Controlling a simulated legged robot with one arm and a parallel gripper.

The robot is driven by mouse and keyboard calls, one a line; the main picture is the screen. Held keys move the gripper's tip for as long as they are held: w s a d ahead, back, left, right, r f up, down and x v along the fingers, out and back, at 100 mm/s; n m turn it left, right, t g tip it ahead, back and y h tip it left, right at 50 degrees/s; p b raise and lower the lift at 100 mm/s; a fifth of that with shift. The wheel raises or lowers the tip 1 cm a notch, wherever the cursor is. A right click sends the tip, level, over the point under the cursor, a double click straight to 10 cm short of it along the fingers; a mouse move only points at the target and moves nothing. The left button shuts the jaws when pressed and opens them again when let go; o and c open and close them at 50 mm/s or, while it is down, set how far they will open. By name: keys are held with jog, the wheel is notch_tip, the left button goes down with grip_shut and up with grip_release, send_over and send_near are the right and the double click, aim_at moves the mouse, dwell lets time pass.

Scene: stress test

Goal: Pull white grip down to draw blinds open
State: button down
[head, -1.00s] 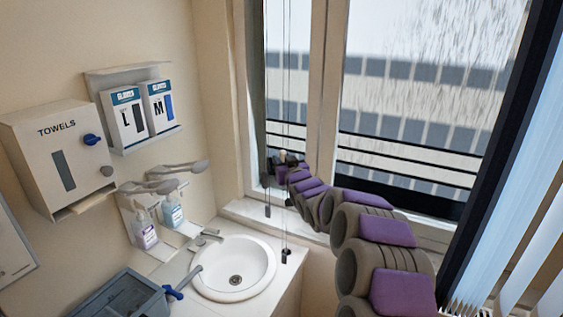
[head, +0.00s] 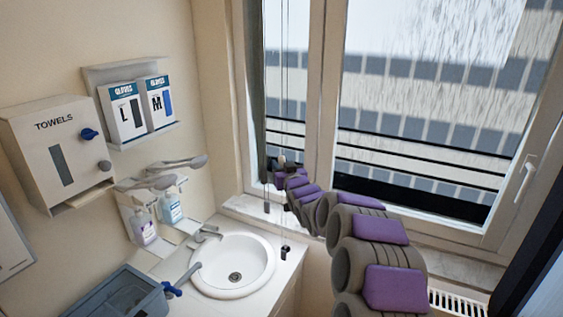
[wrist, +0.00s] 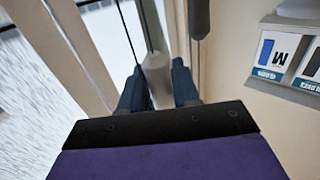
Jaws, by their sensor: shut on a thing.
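The white grip (wrist: 157,75) hangs on a thin cord and shows between my fingers in the wrist view, slightly blurred. My gripper (wrist: 158,90) is shut on it. In the head view my gripper (head: 281,170) is in front of the left window pane, by the hanging cords (head: 284,85); the white grip is too small to make out clearly there. Most of the window (head: 430,110) is uncovered.
Dark cord weights (head: 266,207) hang beside and below my gripper. A round sink (head: 232,265) in a counter and soap bottles (head: 172,207) are at left. A towel dispenser (head: 62,150) and glove boxes (head: 140,105) are on the wall. A window handle (head: 526,178) is at right.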

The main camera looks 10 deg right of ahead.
notch_tip(320, 180, down, 16)
jog(key=b, duration=0.4)
jog(key=shift+f, duration=0.15)
jog(key=c, duration=1)
grip_release()
jog(key=shift+o, duration=0.2)
jog(key=s+d+b, duration=0.1)
jog(key=s+d, duration=0.1)
jog(key=s, duration=1.5)
jog(key=shift+d, duration=0.35)
jog(key=shift+f, duration=0.15)
